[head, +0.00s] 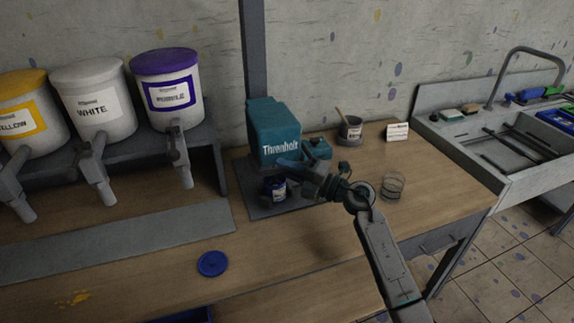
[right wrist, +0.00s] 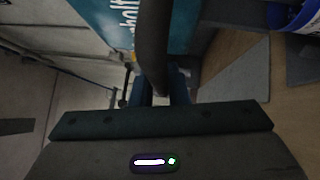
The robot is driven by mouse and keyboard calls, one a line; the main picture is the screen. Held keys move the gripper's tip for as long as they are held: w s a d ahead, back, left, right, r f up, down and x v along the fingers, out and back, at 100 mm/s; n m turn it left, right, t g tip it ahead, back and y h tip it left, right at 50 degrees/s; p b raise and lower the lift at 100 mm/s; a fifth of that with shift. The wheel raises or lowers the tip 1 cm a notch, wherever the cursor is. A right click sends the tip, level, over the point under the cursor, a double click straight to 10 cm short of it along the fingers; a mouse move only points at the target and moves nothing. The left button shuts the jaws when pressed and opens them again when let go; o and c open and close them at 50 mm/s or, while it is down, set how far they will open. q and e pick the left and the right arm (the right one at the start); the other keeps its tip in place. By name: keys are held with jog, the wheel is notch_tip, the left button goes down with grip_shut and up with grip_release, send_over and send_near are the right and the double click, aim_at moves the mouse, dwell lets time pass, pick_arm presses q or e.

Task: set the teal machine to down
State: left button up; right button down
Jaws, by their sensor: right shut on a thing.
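The teal machine (head: 273,132), lettered in white on its front, stands on a grey base plate at the back of the wooden table. Its teal side also shows at the top of the right wrist view (right wrist: 190,28). My right gripper (head: 305,173) is in front of the machine, at its lower right. It is shut on a dark bar (right wrist: 154,40), which looks like the machine's lever; the grip itself is partly hidden. A small dark blue jar (head: 273,190) with a pale label stands under the machine's front. My left gripper is not in view.
Yellow (head: 22,118), white (head: 95,105) and purple-lidded (head: 168,92) dispensers stand on a shelf at left. A blue lid (head: 212,263) lies in front. A glass (head: 392,187), dark cup (head: 350,131) and small card (head: 397,132) are right of the machine. A sink (head: 480,165) is far right.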

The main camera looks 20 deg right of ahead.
jog(key=shift+f, duration=0.4)
jog(key=c, duration=1.4)
grip_release()
jog(key=shift+r, duration=0.1)
jog(key=b+v, duration=0.4)
jog(key=v, duration=0.7)
jog(key=shift+w, duration=0.1)
